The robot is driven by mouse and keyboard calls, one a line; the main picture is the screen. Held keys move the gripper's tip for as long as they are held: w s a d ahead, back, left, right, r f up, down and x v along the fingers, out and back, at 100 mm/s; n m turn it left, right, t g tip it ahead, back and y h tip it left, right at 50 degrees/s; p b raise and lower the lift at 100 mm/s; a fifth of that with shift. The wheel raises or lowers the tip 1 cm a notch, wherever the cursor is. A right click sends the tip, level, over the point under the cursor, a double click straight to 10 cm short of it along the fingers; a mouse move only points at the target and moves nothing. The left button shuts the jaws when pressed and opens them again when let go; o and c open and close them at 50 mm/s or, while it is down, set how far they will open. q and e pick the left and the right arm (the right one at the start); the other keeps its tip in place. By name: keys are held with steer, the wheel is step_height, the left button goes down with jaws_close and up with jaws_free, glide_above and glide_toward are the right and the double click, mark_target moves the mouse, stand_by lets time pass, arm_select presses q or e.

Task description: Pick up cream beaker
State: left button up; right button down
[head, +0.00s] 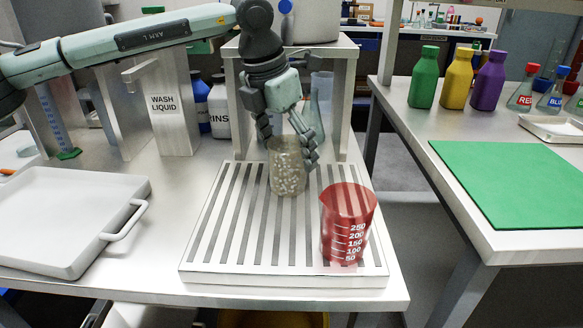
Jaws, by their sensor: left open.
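A clear beaker with cream-coloured granules (288,182) stands upright on the slatted drain rack (215,240), toward its back. My left gripper (290,150) comes down from above with its fingers open, one on each side of the beaker's upper part. Whether the fingers touch the glass I cannot tell. The fingers hide part of the beaker's rim. My right gripper is not in view.
A red beaker with white markings (347,232) stands at the rack's front right, close to the cream one. A white tray (70,225) lies left. A shelf stand with bottles is behind. A side table with a green mat (515,190) stands right.

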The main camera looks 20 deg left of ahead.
arm_select(q)
steer(key=c, duration=1.6)
steer(key=shift+r, duration=0.1)
